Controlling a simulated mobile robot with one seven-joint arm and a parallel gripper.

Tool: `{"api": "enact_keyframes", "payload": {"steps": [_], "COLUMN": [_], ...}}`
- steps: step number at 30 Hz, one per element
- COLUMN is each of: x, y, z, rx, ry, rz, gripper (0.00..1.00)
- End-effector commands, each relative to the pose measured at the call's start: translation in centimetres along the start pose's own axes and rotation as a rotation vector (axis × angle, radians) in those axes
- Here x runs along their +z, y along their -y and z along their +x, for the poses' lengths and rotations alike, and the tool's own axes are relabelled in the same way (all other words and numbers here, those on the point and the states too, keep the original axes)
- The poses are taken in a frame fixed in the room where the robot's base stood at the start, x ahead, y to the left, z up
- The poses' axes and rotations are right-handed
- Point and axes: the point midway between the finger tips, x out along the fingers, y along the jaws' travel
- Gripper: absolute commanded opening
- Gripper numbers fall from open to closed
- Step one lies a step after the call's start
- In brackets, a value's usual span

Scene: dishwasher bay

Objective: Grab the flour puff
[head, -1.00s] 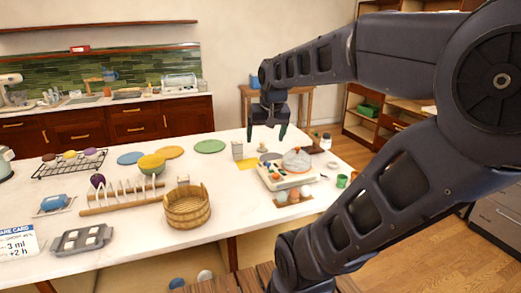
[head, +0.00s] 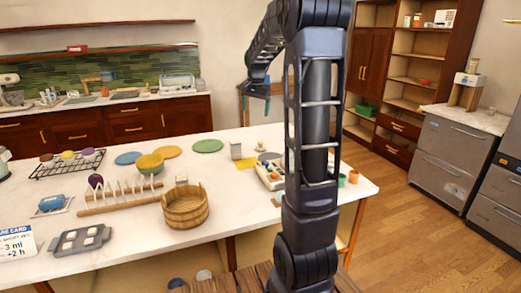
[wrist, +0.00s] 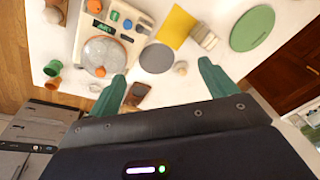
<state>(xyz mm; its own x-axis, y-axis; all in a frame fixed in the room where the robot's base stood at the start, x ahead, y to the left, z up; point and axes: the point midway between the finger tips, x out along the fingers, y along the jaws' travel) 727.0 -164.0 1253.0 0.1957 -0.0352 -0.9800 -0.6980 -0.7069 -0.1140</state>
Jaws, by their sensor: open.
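A small pale, rounded thing that looks like the flour puff (wrist: 180,67) lies on the white counter, beside a grey disc (wrist: 157,57). It also shows tiny in the head view (head: 261,147). My gripper (wrist: 162,71) is open and empty, with its green fingers spread apart. In the wrist view the puff appears between the fingertips, nearer the right one. In the head view my gripper (head: 257,92) hangs above the far side of the counter, clear of the things on it.
A yellow square (wrist: 177,27), a pale block (wrist: 203,36) and a green disc (wrist: 252,28) lie around the puff. A brown block (wrist: 137,93) and a board with a domed lid (wrist: 102,55) are to the left. A wooden tub (head: 186,207) stands nearer. My arm hides part of the counter.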

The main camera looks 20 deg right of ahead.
Motion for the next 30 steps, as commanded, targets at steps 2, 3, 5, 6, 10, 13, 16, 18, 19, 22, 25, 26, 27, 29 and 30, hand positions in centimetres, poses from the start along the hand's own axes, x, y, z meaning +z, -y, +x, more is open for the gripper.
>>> {"api": "enact_keyframes", "payload": {"steps": [2,3,5,6,10,13,16,18,19,22,25,26,27,29,30], "x": [-2.0,-3.0,-4.5,-5.4,-8.4,-10.6,-12.7,-14.0,-14.6,-16.5,-18.0,-18.4,-18.9,-19.4,-19.8], "y": [1.0,1.4,2.0,2.4,3.6,4.5,5.3,5.7,5.9,6.4,6.8,6.9,7.0,7.1,7.2], "z": [1.6,2.3,3.5,4.3,7.1,9.5,12.0,13.9,14.7,17.5,20.1,20.8,21.7,22.8,23.3], "rx": [0.015,0.022,0.033,0.04,0.065,0.084,0.104,0.118,0.125,0.146,0.165,0.169,0.175,0.183,0.186], "ry": [0.007,0.01,0.013,0.015,0.02,0.022,0.022,0.022,0.022,0.02,0.017,0.016,0.015,0.013,0.012], "rz": [0.045,0.07,0.107,0.131,0.209,0.267,0.325,0.365,0.382,0.438,0.489,0.501,0.518,0.537,0.549], "gripper": [0.85,0.85,0.85,0.85,0.85,0.85,0.85,0.85,0.85,0.85,0.85,0.85,0.85,0.85,0.85]}}
